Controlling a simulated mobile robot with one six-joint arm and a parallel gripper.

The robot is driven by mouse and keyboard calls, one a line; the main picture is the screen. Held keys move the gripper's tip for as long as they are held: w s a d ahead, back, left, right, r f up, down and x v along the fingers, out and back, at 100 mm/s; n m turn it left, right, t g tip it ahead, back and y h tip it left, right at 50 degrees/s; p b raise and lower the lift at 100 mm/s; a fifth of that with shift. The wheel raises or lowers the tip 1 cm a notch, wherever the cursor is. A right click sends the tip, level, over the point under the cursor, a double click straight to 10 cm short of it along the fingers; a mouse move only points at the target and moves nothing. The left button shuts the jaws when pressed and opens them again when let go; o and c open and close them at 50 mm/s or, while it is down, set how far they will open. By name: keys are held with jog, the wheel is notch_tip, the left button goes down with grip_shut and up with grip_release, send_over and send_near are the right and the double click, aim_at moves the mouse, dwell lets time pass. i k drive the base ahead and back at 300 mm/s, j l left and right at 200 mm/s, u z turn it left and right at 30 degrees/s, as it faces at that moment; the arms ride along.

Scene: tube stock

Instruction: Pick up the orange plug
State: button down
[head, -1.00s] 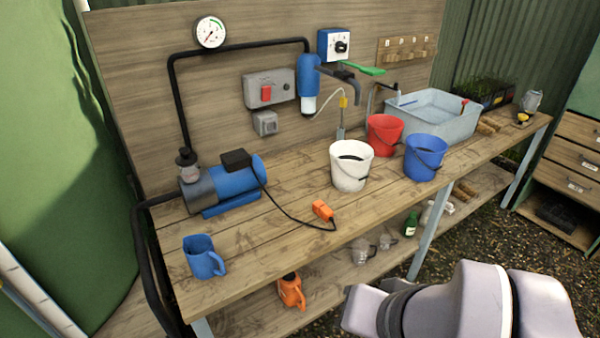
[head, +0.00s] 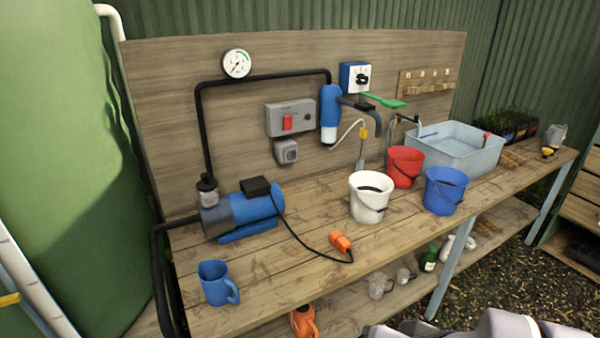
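The orange plug (head: 340,242) lies on the wooden bench top near its front edge. A black cable runs from it back to the blue pump (head: 243,210). In the head view only part of my pale arm shows at the bottom right, in front of the bench. My gripper's fingers are not in view.
A blue jug (head: 216,285) stands left of the plug. A white bucket (head: 369,205), a red bucket (head: 405,166) and a blue bucket (head: 443,192) stand to its right. A grey socket (head: 287,152) is on the back board. The bench around the plug is clear.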

aim_at(336, 238)
jog(key=i+l+u, duration=0.25)
jog(key=l, duration=0.2)
jog(key=l+u, duration=0.25)
jog(key=l, duration=0.25)
jog(key=i+l+u, duration=0.1)
jog(key=l+u, duration=0.15)
jog(key=l, duration=0.25)
jog(key=i+l+u, duration=0.2)
jog(key=l, duration=0.1)
